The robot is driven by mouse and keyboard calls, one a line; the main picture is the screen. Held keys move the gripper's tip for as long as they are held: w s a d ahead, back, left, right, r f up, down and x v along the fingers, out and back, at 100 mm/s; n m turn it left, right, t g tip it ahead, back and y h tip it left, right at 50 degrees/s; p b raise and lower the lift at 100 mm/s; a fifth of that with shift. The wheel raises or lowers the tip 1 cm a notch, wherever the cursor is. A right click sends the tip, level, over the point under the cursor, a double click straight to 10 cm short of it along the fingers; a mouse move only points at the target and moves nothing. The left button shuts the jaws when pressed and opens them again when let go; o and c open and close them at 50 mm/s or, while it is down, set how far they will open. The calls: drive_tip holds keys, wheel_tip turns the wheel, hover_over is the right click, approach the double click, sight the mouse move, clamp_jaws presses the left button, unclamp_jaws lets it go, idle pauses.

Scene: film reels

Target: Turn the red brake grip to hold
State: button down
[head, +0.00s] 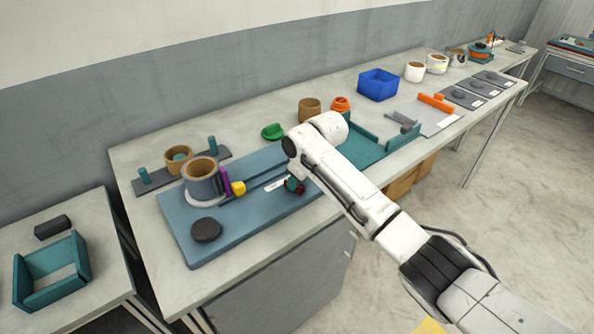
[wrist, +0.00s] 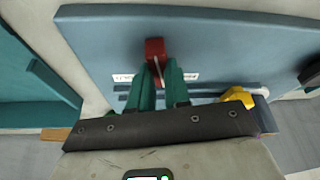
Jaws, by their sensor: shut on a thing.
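The red brake grip (wrist: 155,48) shows in the wrist view on the blue-grey board (wrist: 235,40), its far end sticking out past my fingertips. My gripper (wrist: 160,72), with green fingers, is shut on the grip, one finger on each side. In the head view a small dark red part of the grip (head: 301,190) shows beside my gripper (head: 292,184), low over the board (head: 190,240). White label strips (wrist: 190,77) lie on both sides of the grip; their lettering is too small to read.
A yellow block (head: 239,188), a purple upright piece (head: 225,180) and a large cup-shaped reel (head: 202,183) stand left of my gripper. A dark round knob (head: 206,229) sits at the board's front left. A teal tray (head: 365,152) is on the right, beyond my arm.

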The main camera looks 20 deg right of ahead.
drive_tip(key=m+p, duration=0.1)
drive_tip(key=m, duration=0.1)
drive_tip(key=m+h+p, duration=0.1)
drive_tip(key=shift+s+a+m, duration=0.1)
drive_tip(key=shift+a+m, duration=0.2)
drive_tip(key=shift+m, duration=0.1)
drive_tip(key=m+h, duration=0.1)
drive_tip(key=m, duration=0.1)
drive_tip(key=shift+a+m+t+p, duration=0.1)
drive_tip(key=shift+m+t+p, duration=0.2)
drive_tip(key=m+h, duration=0.1)
drive_tip(key=m, duration=0.2)
drive_tip(key=shift+a+f+h, duration=0.1)
drive_tip(key=shift+h, duration=0.2)
drive_tip(key=shift+m+h+b, duration=0.4)
drive_tip(key=shift+m+b, duration=0.15)
drive_tip(key=shift+m, duration=0.65)
drive_tip(key=c, duration=1.1)
unclamp_jaws()
drive_tip(key=v, duration=1)
drive_tip(key=shift+a+r, duration=0.1)
drive_tip(key=shift+r, duration=0.4)
